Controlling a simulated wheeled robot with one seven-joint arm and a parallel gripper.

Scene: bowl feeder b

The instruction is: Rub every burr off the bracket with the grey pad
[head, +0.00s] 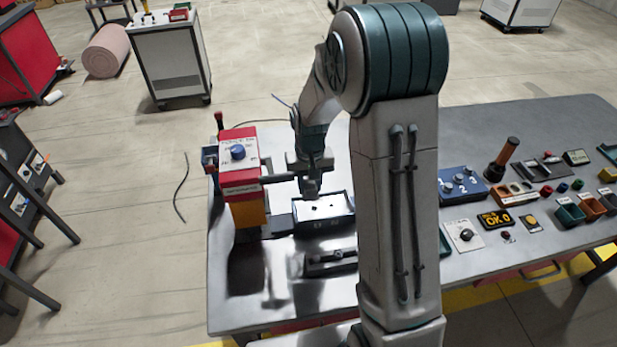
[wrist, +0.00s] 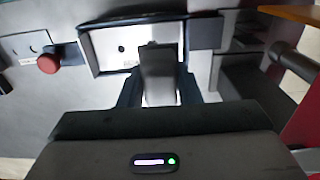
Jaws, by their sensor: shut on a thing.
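My gripper (head: 311,188) is low over a white-floored, dark-rimmed tray (head: 345,225) at the left part of the bench. In the wrist view, my gripper (wrist: 158,92) is shut on a grey block, seemingly the grey pad (wrist: 157,62), which stands in front of the tray (wrist: 91,58). A few small dark spots show on the tray's white floor; I cannot tell what they are. Whether the pad touches anything is hidden. I cannot make out the bracket or its burrs for certain. A dark fixture with a bar (head: 331,261) lies in front of the tray.
A red and orange machine with a blue knob (head: 238,153) stands close left of my gripper. A red button (wrist: 49,63) is left of the tray in the wrist view. At right are a blue numbered block (head: 462,184), an amber display (head: 495,219) and small coloured bins (head: 570,213).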

